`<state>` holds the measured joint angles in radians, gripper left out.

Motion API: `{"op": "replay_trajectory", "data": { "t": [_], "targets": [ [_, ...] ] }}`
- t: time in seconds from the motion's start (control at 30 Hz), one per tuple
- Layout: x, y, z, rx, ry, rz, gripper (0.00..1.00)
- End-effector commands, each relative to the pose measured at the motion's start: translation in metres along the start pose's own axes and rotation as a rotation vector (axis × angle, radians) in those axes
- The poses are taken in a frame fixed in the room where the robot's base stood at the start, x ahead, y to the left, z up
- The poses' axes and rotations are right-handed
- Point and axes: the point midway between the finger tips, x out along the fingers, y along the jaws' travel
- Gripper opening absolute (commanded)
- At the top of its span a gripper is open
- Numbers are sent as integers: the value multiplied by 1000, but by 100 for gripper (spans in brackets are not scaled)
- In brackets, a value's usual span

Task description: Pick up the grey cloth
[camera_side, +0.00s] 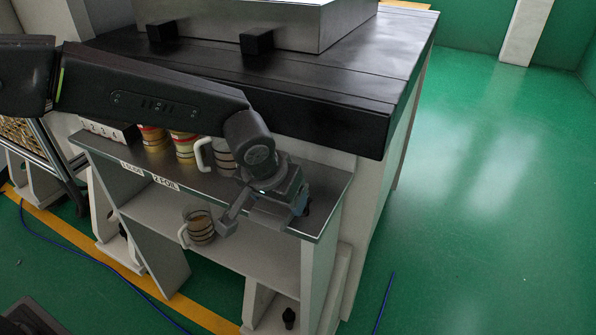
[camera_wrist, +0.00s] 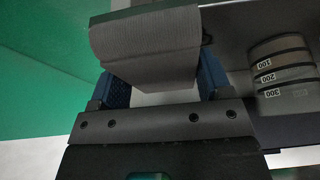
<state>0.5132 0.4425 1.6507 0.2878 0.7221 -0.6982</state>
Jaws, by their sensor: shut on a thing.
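The grey cloth (camera_wrist: 145,48) shows in the wrist view as a ribbed, folded piece. It lies between the blue finger pads of my gripper (camera_wrist: 162,84), which is shut on it. In the side view my gripper (camera_side: 267,212) is at the right end of the grey shelf, by its front edge. The cloth is hard to tell apart from the gripper there, and the shelf surface under it is partly hidden.
A measuring jug (camera_side: 222,158) stands on the shelf (camera_side: 325,185) left of my gripper; a graduated container (camera_wrist: 283,75) shows in the wrist view. Another jug (camera_side: 201,226) is lower down. Colour-banded containers (camera_side: 185,147) stand further left. The black worktop (camera_side: 340,110) rises behind. Green floor at right is open.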

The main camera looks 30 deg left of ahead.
Motion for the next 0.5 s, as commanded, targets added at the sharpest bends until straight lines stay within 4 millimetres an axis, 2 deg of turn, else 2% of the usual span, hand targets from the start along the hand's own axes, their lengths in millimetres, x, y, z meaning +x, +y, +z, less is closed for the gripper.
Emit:
{"op": "replay_trajectory", "data": {
  "t": [0.03, 0.2, 0.4, 0.5],
  "targets": [
    [-9, 0, 17, 6, 2, 2, 48],
    [-30, 1, 69, 6, 2, 4, 48],
    [-50, 0, 121, 6, 1, 3, 48],
    [-58, 0, 140, 5, 1, 2, 48]
  ]
}}
